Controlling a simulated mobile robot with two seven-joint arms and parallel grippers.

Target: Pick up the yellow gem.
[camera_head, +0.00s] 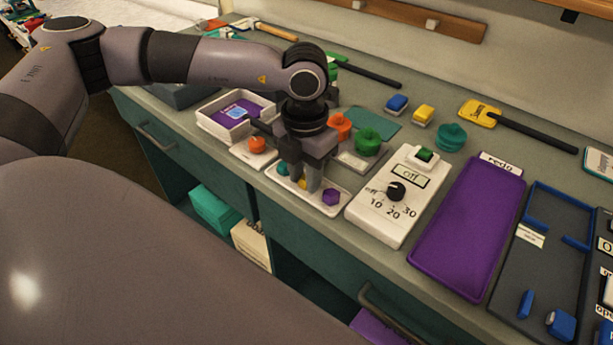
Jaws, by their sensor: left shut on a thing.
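A yellow gem (303,184) shows as a small patch of yellow between the fingers of my left gripper (302,184), low over a white tray (327,208). The gripper points down and is shut on the gem, and its fingers hide most of it. I cannot tell whether the gem touches the tray floor. A purple gem (331,197) lies in the tray to the right of the fingers. A teal gem (283,169) lies just left of them. My right gripper is not in view.
A white timer box (388,218) with a dial stands right of the tray, then a purple mat (468,227). An orange knob (257,144) and a white box with a purple inside (232,116) are at the left. Green and orange pieces (368,141) stand behind.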

